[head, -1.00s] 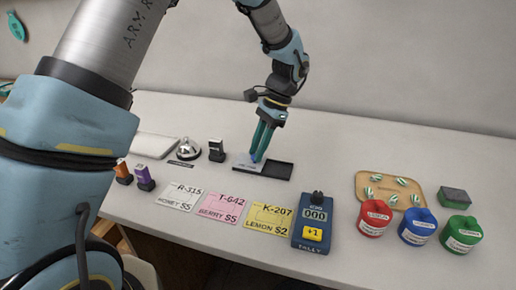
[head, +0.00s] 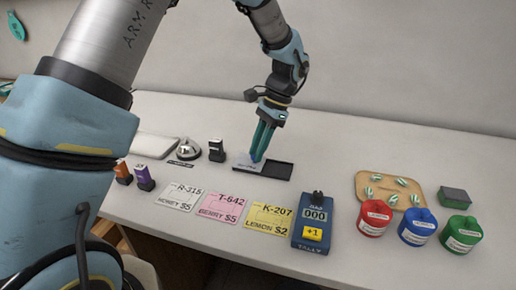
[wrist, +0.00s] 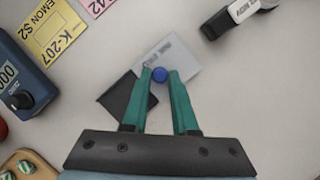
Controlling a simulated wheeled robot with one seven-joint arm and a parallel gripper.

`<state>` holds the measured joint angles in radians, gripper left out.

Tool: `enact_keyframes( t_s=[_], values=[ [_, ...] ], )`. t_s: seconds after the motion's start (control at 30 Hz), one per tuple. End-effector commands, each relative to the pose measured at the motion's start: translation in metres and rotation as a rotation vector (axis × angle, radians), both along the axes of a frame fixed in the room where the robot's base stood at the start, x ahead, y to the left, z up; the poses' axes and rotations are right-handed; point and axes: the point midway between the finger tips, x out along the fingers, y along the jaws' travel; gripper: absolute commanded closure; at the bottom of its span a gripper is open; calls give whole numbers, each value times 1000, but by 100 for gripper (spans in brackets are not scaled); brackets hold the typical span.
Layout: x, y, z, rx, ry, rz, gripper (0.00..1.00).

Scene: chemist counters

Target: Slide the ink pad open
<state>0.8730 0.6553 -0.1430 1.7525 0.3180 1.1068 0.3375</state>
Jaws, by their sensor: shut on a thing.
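The ink pad lies on the counter, with a black pad area (head: 279,170) to the right and a light grey lid (head: 243,164) over its left part. In the wrist view the lid (wrist: 171,52) and black part (wrist: 125,98) lie side by side, partly overlapping. My gripper (head: 257,157) points down over the lid, its teal fingers shut on a blue round knob (wrist: 159,74) on the lid. The fingers hide part of the pad.
A bell (head: 189,150) and a black stamp (head: 216,150) stand to the left. Three price cards and a tally counter (head: 312,225) lie in front. A wooden tray (head: 388,189) and red, blue and green jars are to the right. Counter behind the pad is clear.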

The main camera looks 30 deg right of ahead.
Motion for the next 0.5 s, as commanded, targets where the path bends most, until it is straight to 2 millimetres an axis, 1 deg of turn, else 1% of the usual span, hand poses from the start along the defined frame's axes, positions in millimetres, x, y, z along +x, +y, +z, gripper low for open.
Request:
enact_keyframes(
  t_s=[0.17,0.27,0.5],
  values=[
    [0,0,1,-1,-1,0,100],
    [-4,-5,1,-1,0,-2,100],
    [-36,-40,2,-3,0,-4,100]
  ],
)
